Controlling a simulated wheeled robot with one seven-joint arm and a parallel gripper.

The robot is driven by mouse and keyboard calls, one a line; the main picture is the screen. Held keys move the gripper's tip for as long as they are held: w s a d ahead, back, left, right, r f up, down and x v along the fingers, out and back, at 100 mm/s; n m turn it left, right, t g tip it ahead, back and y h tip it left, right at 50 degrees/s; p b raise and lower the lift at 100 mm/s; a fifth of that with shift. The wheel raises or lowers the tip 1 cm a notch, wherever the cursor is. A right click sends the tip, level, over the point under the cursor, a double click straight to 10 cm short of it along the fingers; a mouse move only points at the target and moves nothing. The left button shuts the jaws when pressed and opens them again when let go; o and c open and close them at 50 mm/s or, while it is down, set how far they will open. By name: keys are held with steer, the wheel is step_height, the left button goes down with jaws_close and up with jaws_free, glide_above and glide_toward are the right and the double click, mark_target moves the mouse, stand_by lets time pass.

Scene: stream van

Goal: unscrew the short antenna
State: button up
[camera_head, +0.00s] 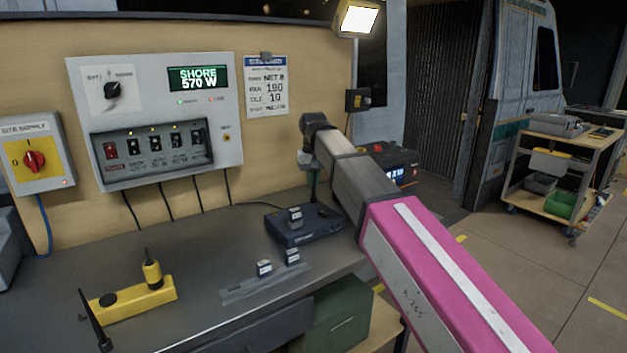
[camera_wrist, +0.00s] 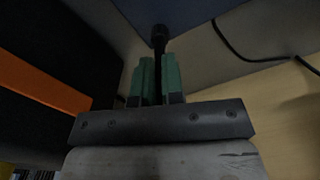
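My gripper (camera_head: 313,178) points down over the back edge of a dark navy box (camera_head: 290,235) on the bench. In the wrist view, my green fingers (camera_wrist: 158,80) look shut on a thin black rod, which seems to be the short antenna (camera_wrist: 159,50). It fills the gap between the fingers and ends in a wider black collar beyond their tips. The collar shows against the edge of a navy surface; whether it is joined there I cannot tell. In the head view the antenna is mostly hidden by the fingers.
A yellow block (camera_head: 132,300) with a dark round spot and a yellow-and-black upright piece (camera_head: 152,272) lies on the bench's left. A black tapered rod (camera_head: 96,322) stands near it. A power panel (camera_head: 155,120) hangs behind, cables below.

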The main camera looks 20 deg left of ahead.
steer(key=o, duration=0.3)
steer(key=shift+o, duration=0.2)
steer(key=shift+m, duration=2)
steer(key=m, duration=0.2)
steer(key=shift+m, duration=1)
